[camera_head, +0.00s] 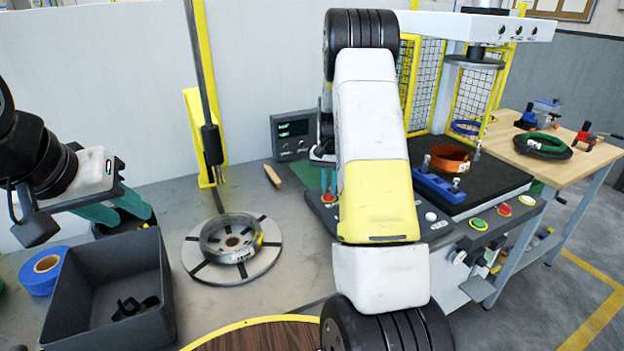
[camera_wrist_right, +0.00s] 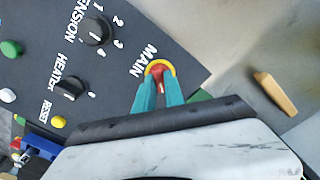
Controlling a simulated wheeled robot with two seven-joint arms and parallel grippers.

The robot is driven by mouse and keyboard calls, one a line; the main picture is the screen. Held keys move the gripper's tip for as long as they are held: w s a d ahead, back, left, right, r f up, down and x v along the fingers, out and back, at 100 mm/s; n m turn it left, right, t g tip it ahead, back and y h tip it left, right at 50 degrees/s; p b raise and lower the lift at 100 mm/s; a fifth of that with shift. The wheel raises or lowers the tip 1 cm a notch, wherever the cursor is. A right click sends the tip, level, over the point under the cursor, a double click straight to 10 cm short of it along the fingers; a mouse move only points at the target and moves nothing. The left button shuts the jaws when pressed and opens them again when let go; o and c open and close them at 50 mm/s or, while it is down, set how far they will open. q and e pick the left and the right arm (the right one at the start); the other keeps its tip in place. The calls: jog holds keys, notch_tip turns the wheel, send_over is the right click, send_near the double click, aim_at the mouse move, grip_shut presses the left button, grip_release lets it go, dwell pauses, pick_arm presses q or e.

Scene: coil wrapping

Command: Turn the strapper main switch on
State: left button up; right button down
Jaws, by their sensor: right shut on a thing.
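The main switch (camera_wrist_right: 160,69) is a red knob on a yellow ring, beside the white word MAIN on a dark panel (camera_wrist_right: 120,35) in the right wrist view. My right gripper (camera_wrist_right: 158,86) is shut on the red knob, with its teal fingertips on either side. The fingers hide part of the knob, so its exact angle is hard to read. In the head view my right gripper (camera_head: 328,182) shows only partly beside my arm, over the panel's left end. My left gripper (camera_head: 124,212) is at the left with its teal fingers apart and empty.
The panel also carries a tension knob (camera_wrist_right: 96,32), a heater knob (camera_wrist_right: 69,90) and a yellow reset button (camera_wrist_right: 58,122). A grey display box (camera_head: 294,135) stands behind. A grey bin (camera_head: 105,262) and a coil on a round turntable (camera_head: 232,277) are at the left.

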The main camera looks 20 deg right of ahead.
aim_at(329, 190)
jog(key=m, duration=0.5)
jog(key=shift+m, duration=2.5)
jog(key=c, duration=1.4)
grip_release()
jog(key=shift+c, duration=0.2)
jog(key=shift+r, duration=0.1)
notch_tip(329, 190, up, 8)
jog(key=shift+f, duration=0.15)
